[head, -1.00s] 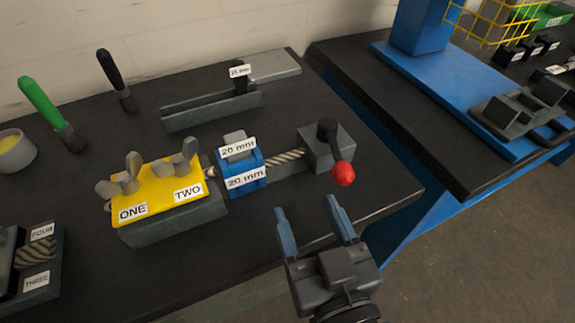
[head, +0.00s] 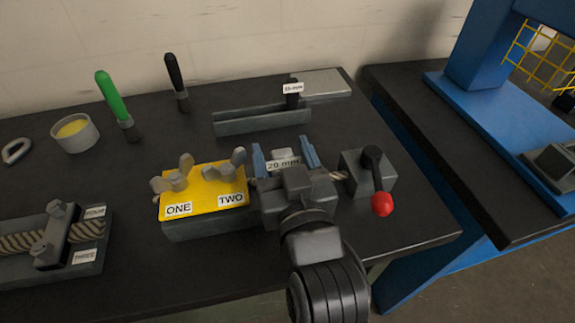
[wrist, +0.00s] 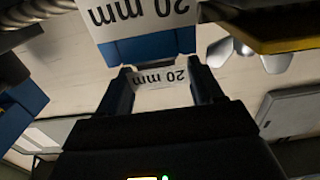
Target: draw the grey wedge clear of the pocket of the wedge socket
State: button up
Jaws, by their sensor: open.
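The grey wedge (head: 284,153) shows its light top and a "20 mm" label in the head view, between the two fingers of my gripper (head: 284,147). In the wrist view the wedge's label (wrist: 160,78) appears upside down between the dark fingertips. My gripper is open, with one finger on each side of the wedge; I cannot tell whether either touches it. The blue wedge socket (wrist: 150,47) with its own "20 mm" label shows in the wrist view. In the head view my gripper hides most of the socket and its pocket.
A yellow-topped block (head: 203,200) with wing nuts stands left of my gripper. A grey channel (head: 262,121) lies behind. The front right bench top is clear.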

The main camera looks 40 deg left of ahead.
jog(key=shift+w+a, duration=0.15)
jog(key=shift+a, duration=0.05)
grip_shut()
dwell(0.6)
